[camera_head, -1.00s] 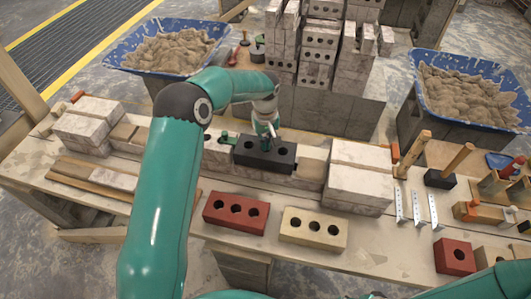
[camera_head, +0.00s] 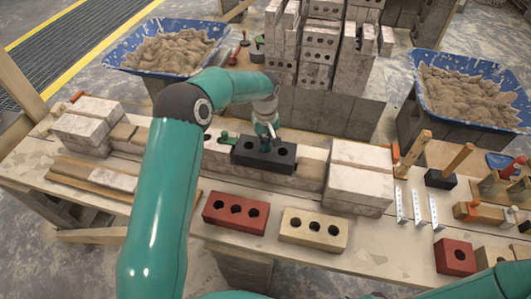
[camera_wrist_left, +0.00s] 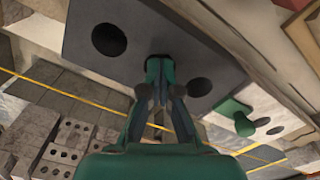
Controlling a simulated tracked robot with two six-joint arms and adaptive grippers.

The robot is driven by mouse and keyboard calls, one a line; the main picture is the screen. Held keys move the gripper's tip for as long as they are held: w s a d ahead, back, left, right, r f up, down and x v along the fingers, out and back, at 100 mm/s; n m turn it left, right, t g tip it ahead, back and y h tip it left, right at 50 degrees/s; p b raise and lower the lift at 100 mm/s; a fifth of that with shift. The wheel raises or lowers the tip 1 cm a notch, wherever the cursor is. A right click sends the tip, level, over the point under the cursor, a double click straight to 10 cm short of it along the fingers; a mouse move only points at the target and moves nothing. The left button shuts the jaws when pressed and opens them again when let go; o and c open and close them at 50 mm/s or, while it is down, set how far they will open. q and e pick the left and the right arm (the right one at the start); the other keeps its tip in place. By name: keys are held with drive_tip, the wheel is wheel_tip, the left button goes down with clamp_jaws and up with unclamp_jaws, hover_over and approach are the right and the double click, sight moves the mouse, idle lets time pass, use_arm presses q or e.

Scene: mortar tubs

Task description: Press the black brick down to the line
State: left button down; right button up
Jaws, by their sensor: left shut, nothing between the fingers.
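The black brick (camera_head: 264,156) with round holes lies in the row of bricks in the middle of the bench, between the white brick stacks. My left gripper (camera_head: 268,138) is over the brick's middle, fingers pointing down, shut and empty. In the left wrist view the black brick (camera_wrist_left: 110,40) fills the upper middle, and the shut fingertips (camera_wrist_left: 158,62) are at its face between two holes, seemingly touching it. A thin yellow line (camera_wrist_left: 60,95) runs past the brick in that view. My right gripper is not in view; part of my right arm shows at the lower right.
A green tool (camera_head: 228,138) sits against the brick's left end. White brick stacks (camera_head: 360,178) stand to the right and left (camera_head: 88,122). A red brick (camera_head: 235,214) and a cream brick (camera_head: 313,229) lie in front. Mortar tubs (camera_head: 470,92) stand behind.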

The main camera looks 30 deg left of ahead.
use_arm(q)
drive_tip(key=shift+s+d+f, duration=0.1)
drive_tip(key=shift+s+f, duration=0.05)
drive_tip(key=shift+f, duration=0.15)
drive_tip(key=shift+w+r+p, duration=0.2)
drive_tip(key=shift+r+p, duration=1.3)
drive_tip(key=shift+r, duration=1.2)
drive_tip(key=shift+s+f, duration=0.1)
